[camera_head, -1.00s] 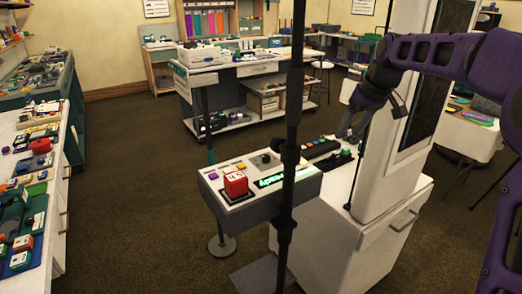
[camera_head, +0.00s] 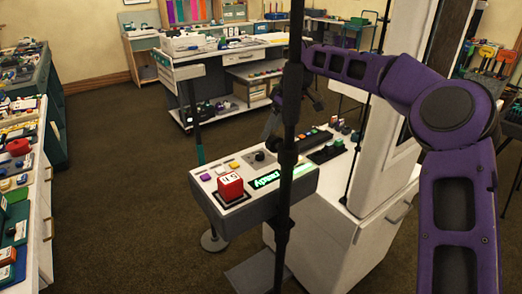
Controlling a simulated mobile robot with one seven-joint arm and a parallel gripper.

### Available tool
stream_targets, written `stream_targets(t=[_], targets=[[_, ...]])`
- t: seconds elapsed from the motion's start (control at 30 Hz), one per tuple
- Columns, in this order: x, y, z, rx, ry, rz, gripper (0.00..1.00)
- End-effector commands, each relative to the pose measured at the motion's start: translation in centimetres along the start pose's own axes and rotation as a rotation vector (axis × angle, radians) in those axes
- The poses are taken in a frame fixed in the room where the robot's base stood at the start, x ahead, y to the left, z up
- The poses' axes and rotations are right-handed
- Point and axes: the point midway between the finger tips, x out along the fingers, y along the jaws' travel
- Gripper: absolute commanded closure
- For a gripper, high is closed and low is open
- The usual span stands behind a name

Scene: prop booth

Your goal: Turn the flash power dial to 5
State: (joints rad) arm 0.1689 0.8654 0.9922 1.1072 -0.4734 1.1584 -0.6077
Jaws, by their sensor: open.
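A white-topped grey control box (camera_head: 240,195) stands in the middle of the view on a slim stand. A dark round knob (camera_head: 259,156) sits toward its back edge and looks like the dial; its marks are too small to read. A red cube-shaped button (camera_head: 230,186) and a lit green display (camera_head: 266,180) are in front of it. My gripper (camera_head: 270,127) is open and empty, tilted down, just above and behind the knob. It appears apart from the knob. The black pole hides part of my gripper and wrist.
A black upright pole (camera_head: 288,160) crosses in front of the box. A white cabinet (camera_head: 345,240) with a tall panel stands to the right. Open carpet (camera_head: 120,215) is at the left.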

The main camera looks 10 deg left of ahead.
Motion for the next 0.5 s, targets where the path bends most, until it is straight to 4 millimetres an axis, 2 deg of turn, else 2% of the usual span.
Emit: stream_targets(t=[0.03, 0.2, 0.33, 0.5], targets=[[1.3, -0.1, 0.0, 0.000, -0.001, -0.005, 0.33], [5.0, -0.1, 0.0, 0.000, 0.000, -0.004, 0.33], [7.4, -0.1, 0.0, 0.001, 0.001, -0.003, 0.33], [9.3, -0.1, 0.0, 0.001, 0.001, -0.002, 0.33]])
